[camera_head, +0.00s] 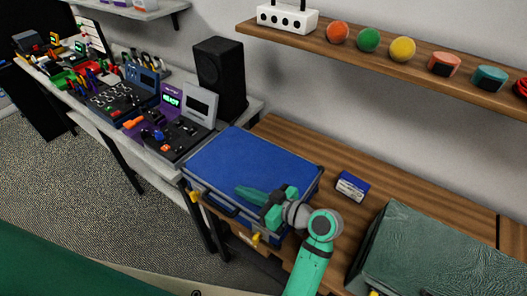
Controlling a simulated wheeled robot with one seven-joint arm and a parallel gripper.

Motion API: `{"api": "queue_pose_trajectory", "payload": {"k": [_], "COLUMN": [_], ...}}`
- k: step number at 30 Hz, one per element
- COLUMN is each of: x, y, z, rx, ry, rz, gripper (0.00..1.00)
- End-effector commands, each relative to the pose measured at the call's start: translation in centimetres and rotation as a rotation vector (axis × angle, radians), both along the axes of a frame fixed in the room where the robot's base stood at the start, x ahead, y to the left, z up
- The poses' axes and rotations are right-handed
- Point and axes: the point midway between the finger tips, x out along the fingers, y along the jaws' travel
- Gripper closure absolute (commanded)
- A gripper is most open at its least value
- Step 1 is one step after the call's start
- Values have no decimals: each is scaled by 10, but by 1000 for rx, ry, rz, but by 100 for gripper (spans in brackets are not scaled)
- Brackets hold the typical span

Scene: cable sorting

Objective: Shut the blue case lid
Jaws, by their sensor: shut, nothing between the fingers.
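The blue case (234,165) sits on the wooden table. Its lid lies down over the body, and the top looks flat. Two yellow latches (194,196) and (256,239) show at its front edge, along with a dark handle. My green gripper (240,190) is shut and empty, over the front part of the lid. I cannot tell whether its fingertips touch the lid. My gripper and wrist hide part of the lid's front right.
A small blue and white box (352,186) lies right of the case. A large dark green case (440,250) stands at the lower right. A black speaker (219,75) and electronic devices stand on the bench at the left. A shelf (400,62) runs above.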

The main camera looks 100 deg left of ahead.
Motion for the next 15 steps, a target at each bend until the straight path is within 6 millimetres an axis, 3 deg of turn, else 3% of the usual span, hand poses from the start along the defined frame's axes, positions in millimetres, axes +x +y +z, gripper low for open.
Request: {"api": "queue_pose_trajectory", "payload": {"k": [5, 15], "x": [4, 66], "y": [0, -30], "z": [36, 51], "rx": [18, 19], "ry": [1, 5], "rz": [-6, -10], "gripper": [100, 100]}}
